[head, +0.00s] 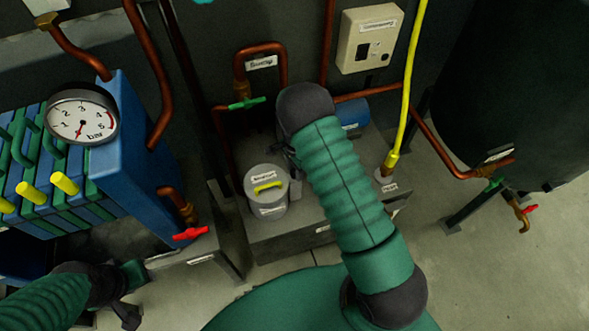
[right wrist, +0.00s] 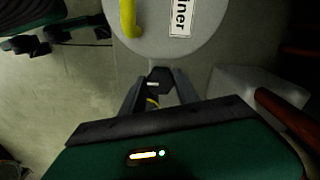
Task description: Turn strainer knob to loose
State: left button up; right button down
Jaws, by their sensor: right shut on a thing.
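The strainer is a grey round canister (head: 267,190) with a yellow handle (head: 268,186) on its lid, left of my right arm in the head view. In the right wrist view its lid (right wrist: 215,30) fills the top, with the yellow handle (right wrist: 129,18) and a label ending in "iner". My right gripper (right wrist: 160,92) is shut on a small dark six-sided knob (right wrist: 159,78) at the lid's edge. In the head view my right gripper (head: 285,152) is mostly hidden by its arm. My left gripper (head: 127,312) is low at the left; its jaw opening is unclear.
A blue plate unit (head: 130,155) with a pressure gauge (head: 82,117) stands left, with a red valve handle (head: 191,233) below. A green valve handle (head: 247,103) is behind the strainer. A yellow pipe (head: 410,85) and a dark tank (head: 520,90) are right.

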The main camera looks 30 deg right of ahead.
jog(key=shift+d, duration=0.3)
jog(key=c, duration=1.2)
grip_release()
pick_arm(q)
jog(key=shift+d, duration=0.3)
pick_arm(e)
jog(key=o, duration=0.3)
jog(key=shift+f, duration=0.1)
pick_arm(q)
notch_tip(320, 180, up, 3)
jog(key=p, duration=0.3)
jog(key=shift+a, duration=0.15)
pick_arm(e)
notch_tip(320, 180, up, 17)
jog(key=shift+f, duration=0.15)
